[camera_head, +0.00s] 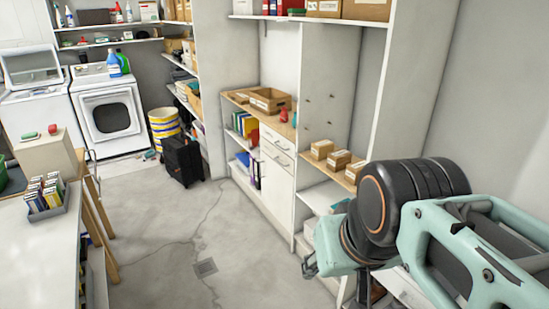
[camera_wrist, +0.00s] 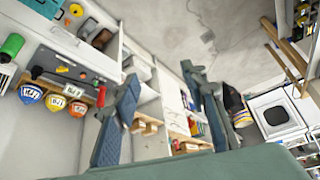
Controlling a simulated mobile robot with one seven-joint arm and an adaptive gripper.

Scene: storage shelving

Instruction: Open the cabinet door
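The white cabinet (camera_head: 275,188) stands in the shelving right of centre in the head view. Its door is a flat white front below two drawers with handles (camera_head: 281,159), and it looks shut. In the wrist view, a white front that looks like the cabinet (camera_wrist: 172,92) shows tilted between my fingers, partly hidden by them. My gripper (camera_wrist: 160,78) has its two blue-grey fingers spread wide with nothing between them. In the head view, my arm is at the lower right, in front of the shelves and apart from the cabinet; the fingers cannot be made out there.
An open shelf with small cardboard boxes (camera_head: 338,159) adjoins the cabinet on the right, and shelves with binders on the left. A black suitcase (camera_head: 183,160) stands on the floor further back. A white table (camera_head: 40,250) is at left. The concrete floor between is clear.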

